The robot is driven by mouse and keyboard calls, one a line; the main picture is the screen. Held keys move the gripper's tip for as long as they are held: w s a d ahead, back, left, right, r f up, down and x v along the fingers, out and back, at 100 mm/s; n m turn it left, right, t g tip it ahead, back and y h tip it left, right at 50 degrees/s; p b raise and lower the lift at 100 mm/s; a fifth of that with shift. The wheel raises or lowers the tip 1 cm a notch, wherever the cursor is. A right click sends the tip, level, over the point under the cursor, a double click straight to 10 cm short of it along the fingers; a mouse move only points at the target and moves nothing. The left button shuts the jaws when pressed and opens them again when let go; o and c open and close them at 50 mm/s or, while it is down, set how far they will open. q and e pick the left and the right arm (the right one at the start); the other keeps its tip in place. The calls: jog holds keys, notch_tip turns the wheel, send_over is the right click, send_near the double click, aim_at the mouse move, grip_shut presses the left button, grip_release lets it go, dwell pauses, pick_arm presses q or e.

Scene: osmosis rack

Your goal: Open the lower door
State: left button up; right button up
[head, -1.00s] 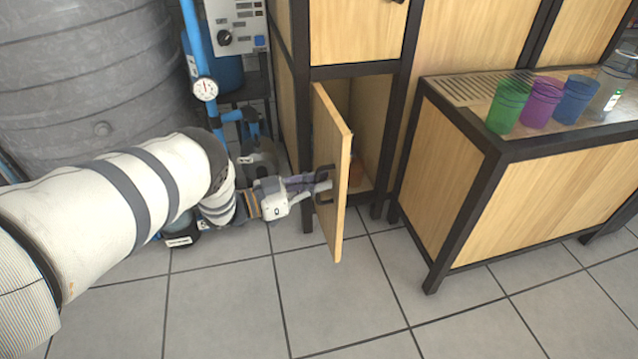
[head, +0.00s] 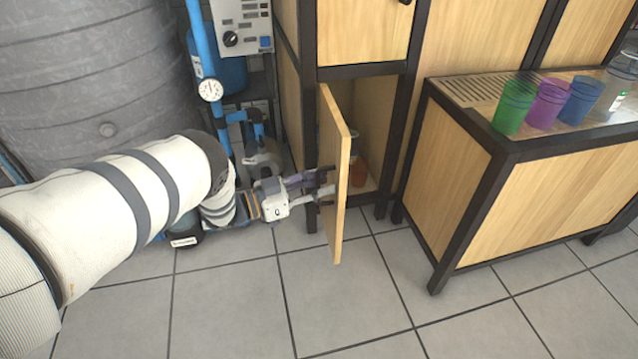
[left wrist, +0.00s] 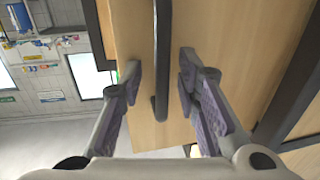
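The lower door (head: 340,225) is a light wooden panel that stands swung out from the cabinet, with its edge toward me in the head view. Its dark bar handle (left wrist: 161,60) shows in the left wrist view. My left gripper (head: 326,188) is at the outer face of the door. In the left wrist view its two fingers (left wrist: 158,78) are apart, one on each side of the handle, with gaps between them and the bar. The handle is mostly hidden by the fingers in the head view. My right gripper is not in view.
Inside the open compartment is an orange-brown bottle (head: 358,172). A low wooden bench (head: 470,140) with several coloured cups stands to the right. A grey tank (head: 80,70) and blue pipes (head: 222,130) stand at the left. The tiled floor (head: 345,295) in front is clear.

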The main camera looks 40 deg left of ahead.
pick_arm(q)
jog(key=shift+a, duration=0.1)
jog(key=v, duration=1.2)
